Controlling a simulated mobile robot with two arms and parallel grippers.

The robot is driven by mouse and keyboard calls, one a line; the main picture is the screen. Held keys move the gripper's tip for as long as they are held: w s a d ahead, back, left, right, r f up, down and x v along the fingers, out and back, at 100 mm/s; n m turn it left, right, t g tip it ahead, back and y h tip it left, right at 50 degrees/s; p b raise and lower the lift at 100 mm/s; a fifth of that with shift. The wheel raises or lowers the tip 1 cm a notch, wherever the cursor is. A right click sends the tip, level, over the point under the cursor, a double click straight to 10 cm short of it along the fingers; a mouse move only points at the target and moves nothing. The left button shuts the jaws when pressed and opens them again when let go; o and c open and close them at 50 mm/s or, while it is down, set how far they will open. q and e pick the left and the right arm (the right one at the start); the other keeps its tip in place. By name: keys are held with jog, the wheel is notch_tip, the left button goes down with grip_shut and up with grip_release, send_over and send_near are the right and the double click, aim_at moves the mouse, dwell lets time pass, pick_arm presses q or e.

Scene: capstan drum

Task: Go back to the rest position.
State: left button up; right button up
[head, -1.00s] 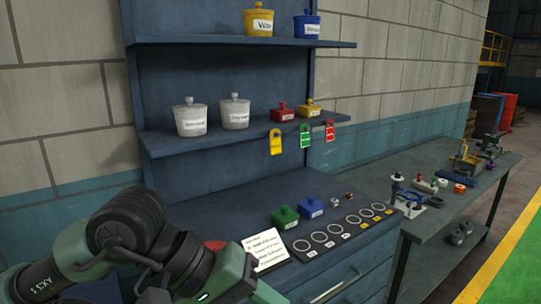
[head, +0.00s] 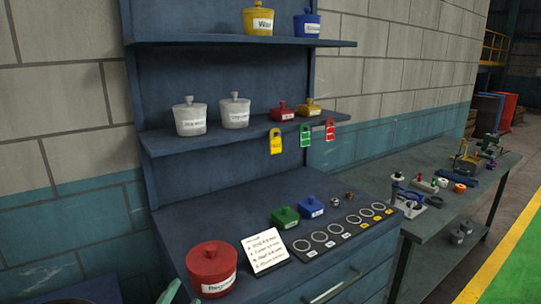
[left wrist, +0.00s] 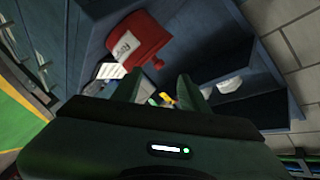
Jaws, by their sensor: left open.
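My left gripper shows only as a small green piece (head: 170,292) at the bottom edge of the head view, just left of the red lidded pot (head: 212,269). In the left wrist view my left gripper (left wrist: 160,90) has its two fingers apart with nothing held between them. The red pot (left wrist: 137,40) is beyond the fingers there, on the upper left, and apart from them. Most of my left arm is out of the head view. My right gripper is in neither view.
The blue workbench holds a white card (head: 264,250), a green box (head: 285,217), a blue box (head: 311,207) and a ringed panel (head: 340,235). Shelves with pots (head: 190,116) and hanging tags (head: 305,135) rise behind. A side table (head: 455,200) with tools stands right.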

pick_arm(q)
jog(key=s+a+f+n+g, duration=0.3)
jog(key=s+f+n+g, duration=0.75)
jog(key=s+f, duration=1.25)
notch_tip(320, 180, down, 26)
jog(key=s+m+g, duration=0.2)
jog(key=g, duration=0.2)
jog(key=s+a+f, duration=0.3)
jog(key=s+f, duration=1.3)
jog(key=shift+f+g+y, duration=0.2)
jog(key=shift+g+y, duration=0.1)
jog(key=shift+g, duration=0.05)
